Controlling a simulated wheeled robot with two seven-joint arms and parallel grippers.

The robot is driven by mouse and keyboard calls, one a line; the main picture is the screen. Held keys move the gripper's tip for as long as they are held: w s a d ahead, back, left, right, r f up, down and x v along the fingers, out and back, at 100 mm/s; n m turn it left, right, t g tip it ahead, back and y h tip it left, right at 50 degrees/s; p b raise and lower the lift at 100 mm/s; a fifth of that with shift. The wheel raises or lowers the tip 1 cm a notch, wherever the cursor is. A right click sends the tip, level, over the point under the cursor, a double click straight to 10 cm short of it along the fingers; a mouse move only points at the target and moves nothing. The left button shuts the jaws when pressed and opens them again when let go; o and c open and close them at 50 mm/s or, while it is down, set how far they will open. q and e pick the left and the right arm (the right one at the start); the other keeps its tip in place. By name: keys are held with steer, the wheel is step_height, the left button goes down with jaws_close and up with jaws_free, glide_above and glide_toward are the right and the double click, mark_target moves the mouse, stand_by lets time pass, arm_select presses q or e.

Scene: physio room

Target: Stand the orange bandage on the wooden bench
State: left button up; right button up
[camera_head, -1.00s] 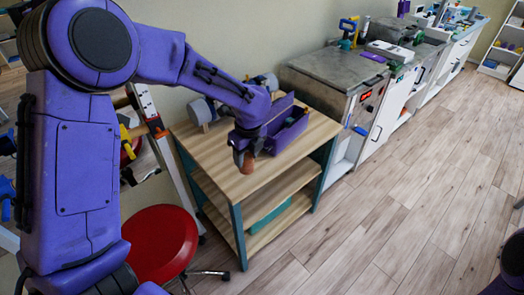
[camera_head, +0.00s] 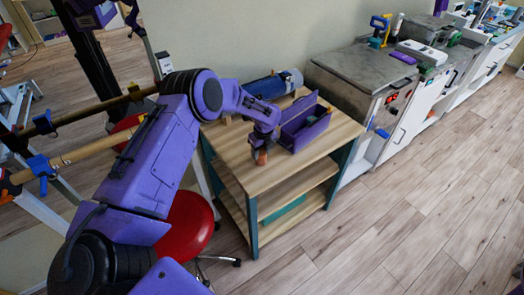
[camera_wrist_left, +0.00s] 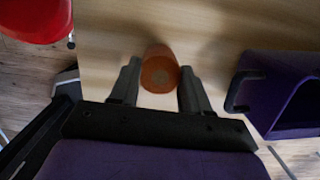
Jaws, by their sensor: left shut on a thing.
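The orange bandage (camera_wrist_left: 159,70) is a small upright roll between the two fingers of my left gripper (camera_wrist_left: 158,88) in the left wrist view. My left gripper is shut on it. In the head view the bandage (camera_head: 261,157) shows below my left gripper (camera_head: 261,150), at the front part of the wooden bench's top (camera_head: 335,130). I cannot tell whether its base touches the wood. The bench has a pale wooden top, lower shelves and dark teal legs. My right gripper is not in view.
A purple open box (camera_head: 308,132) stands on the bench just right of my left gripper. A blue roll (camera_head: 272,85) lies at the back. A red stool (camera_head: 188,222) is left of the bench. A grey-topped cabinet (camera_head: 362,72) stands to the right.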

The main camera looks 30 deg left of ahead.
mark_target(264, 155)
arm_select(q)
steer(key=shift+f, duration=0.2)
steer(key=o, duration=1)
steer(key=shift+o, duration=0.2)
steer(key=shift+r, duration=0.2)
step_height(264, 155, up, 12)
steer(key=d+b, duration=0.1)
steer(key=shift+s+d+b, duration=0.3)
steer(key=shift+s+b, duration=0.05)
steer(key=shift+b, duration=0.05)
